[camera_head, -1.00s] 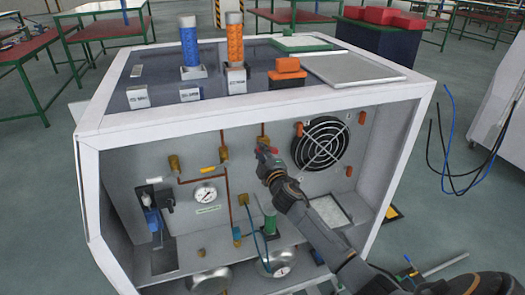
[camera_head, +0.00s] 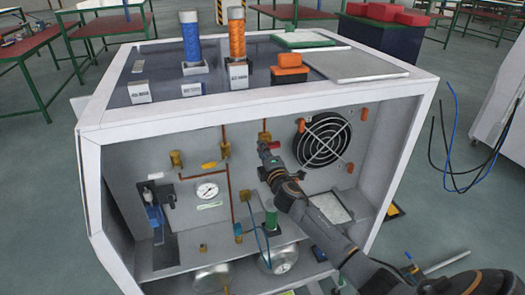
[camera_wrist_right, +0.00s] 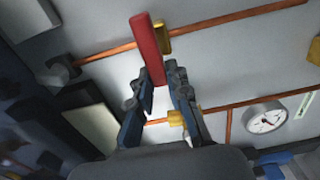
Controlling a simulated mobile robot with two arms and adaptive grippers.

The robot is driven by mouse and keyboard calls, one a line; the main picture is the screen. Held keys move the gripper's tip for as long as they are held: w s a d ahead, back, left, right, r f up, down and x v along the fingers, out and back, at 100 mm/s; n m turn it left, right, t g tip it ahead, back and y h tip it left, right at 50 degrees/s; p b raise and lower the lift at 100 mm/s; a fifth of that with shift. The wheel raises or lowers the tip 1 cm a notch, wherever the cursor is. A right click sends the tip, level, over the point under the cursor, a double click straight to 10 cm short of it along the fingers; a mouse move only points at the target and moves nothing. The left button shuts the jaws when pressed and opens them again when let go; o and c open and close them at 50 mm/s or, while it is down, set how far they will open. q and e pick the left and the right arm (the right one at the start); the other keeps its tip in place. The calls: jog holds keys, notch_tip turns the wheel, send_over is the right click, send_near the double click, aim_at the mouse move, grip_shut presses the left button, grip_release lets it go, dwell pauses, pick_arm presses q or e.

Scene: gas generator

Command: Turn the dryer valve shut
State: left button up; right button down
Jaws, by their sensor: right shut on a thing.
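The valve with the red handle shows in the right wrist view: a flat red handle (camera_wrist_right: 147,42) beside a brass body (camera_wrist_right: 164,38) on a copper pipe (camera_wrist_right: 105,49). The handle lies roughly across the pipe. My right gripper (camera_wrist_right: 162,80) is shut on the handle's near end, with one finger on each side. In the head view the gripper (camera_head: 267,153) is at the cabinet's back panel, left of the fan. Only a small red part of the handle (camera_head: 264,137) shows there; the gripper hides the rest. My left gripper is not in view.
The white cabinet (camera_head: 90,150) frames the open front. A black fan (camera_head: 322,140) is right of the gripper. A pressure gauge (camera_head: 207,190) and another brass valve (camera_head: 176,159) are to its left.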

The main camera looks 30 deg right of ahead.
jog(key=shift+f, duration=0.15)
jog(key=c, duration=1.3)
grip_release()
jog(key=v, duration=1.2)
